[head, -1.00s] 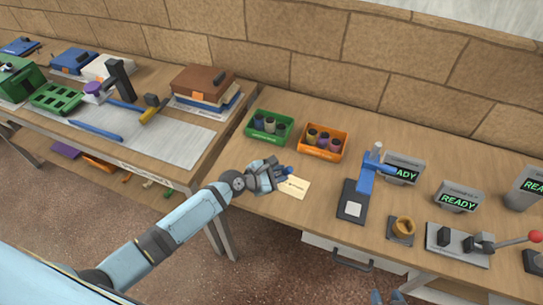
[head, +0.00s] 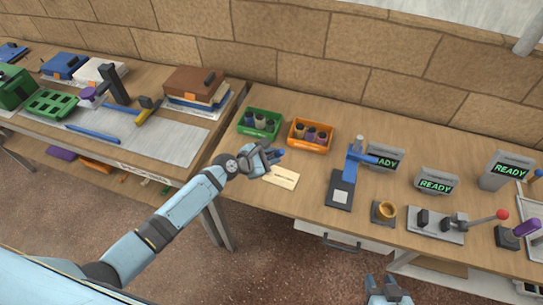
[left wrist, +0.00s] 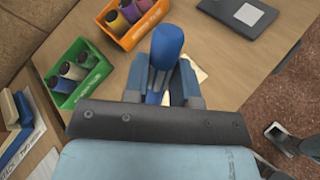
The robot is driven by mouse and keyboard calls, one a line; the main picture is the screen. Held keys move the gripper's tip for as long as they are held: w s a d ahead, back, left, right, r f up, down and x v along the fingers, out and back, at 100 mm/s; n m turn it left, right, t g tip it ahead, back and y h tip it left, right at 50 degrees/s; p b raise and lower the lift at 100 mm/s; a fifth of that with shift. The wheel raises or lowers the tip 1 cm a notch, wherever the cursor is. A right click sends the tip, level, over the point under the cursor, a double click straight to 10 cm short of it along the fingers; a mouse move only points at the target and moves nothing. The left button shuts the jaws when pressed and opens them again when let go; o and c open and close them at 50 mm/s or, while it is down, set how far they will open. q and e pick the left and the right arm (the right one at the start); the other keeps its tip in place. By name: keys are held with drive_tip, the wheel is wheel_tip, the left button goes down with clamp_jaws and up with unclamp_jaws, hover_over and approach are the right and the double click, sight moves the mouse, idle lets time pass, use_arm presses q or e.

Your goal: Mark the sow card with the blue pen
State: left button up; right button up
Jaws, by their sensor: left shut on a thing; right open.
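A cream card (head: 283,178) lies flat near the front edge of the right-hand bench. Its lettering is too small to read, and I cannot tell whether it bears a pen mark. My left gripper (head: 265,159) is shut on the blue pen (head: 276,155), just behind and left of the card. In the left wrist view the thick blue end of the pen (left wrist: 167,45) stands up between the fingers, and part of the card (left wrist: 197,71) shows behind them. The pen's tip is hidden. My right gripper (head: 386,289) is open and empty at the bottom, in front of the bench.
A green bin (head: 260,123) and an orange bin (head: 310,136), both holding small cylinders, stand behind the card. A blue press (head: 349,169), a brass ring on a block (head: 384,212) and a red-knobbed lever fixture (head: 440,223) stand to the right. Bare bench lies between card and press.

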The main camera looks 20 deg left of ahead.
use_arm(q)
drive_tip(key=shift+w+a+f, duration=0.15)
drive_tip(key=shift+w+f, duration=0.05)
drive_tip(key=shift+s+r, duration=0.1)
